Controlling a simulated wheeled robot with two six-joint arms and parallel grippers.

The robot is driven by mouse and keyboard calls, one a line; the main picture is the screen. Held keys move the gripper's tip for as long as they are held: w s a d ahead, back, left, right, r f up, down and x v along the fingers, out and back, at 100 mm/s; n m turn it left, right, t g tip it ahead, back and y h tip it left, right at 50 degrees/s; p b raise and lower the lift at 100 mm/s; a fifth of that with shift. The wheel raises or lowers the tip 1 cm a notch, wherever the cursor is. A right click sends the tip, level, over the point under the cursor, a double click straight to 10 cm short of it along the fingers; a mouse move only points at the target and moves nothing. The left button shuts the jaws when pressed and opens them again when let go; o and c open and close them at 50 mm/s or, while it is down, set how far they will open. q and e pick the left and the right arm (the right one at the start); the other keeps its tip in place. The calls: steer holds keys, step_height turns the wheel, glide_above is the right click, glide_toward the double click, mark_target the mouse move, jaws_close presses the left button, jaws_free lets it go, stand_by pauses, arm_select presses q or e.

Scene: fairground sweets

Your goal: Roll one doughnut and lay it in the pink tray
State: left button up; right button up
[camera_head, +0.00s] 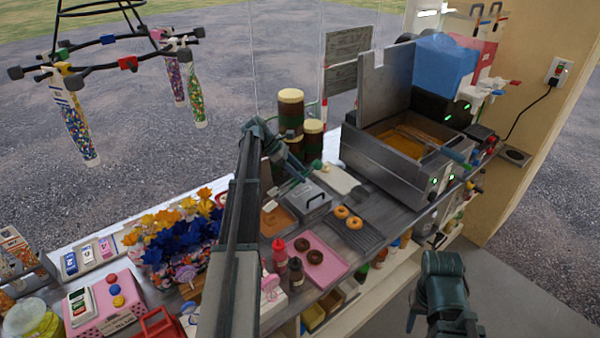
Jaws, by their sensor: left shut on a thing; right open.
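My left arm reaches across the middle of the head view. Its gripper (291,182) is shut on a thin, tongs-like tool; the grip is small and partly hidden. Two plain doughnuts (341,212) (354,223) lie on a dark rack (358,238). The pink tray (336,271) holds two dark brown doughnuts (303,244) (315,257). My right gripper (434,240) is open and empty, right of the counter.
A fryer (372,168) with its lid up stands behind the rack. Tall brown jars (290,110) and a grey lidded box (313,203) stand near my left gripper. Red (279,249) and dark (296,271) bottles stand left of the pink tray.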

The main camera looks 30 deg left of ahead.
arm_select(q)
steer(key=s+d+f+m+g+y, duration=0.2)
steer(key=d+f+m, duration=0.1)
steer(key=d, duration=0.1)
steer(key=shift+s+d+f+g, duration=0.2)
steer(key=shift+s+g, duration=0.1)
steer(key=shift+s, duration=0.1)
steer(key=shift+f, duration=0.1)
step_height(320, 180, down, 10)
steer(key=b, duration=1)
steer(key=shift+r, duration=0.2)
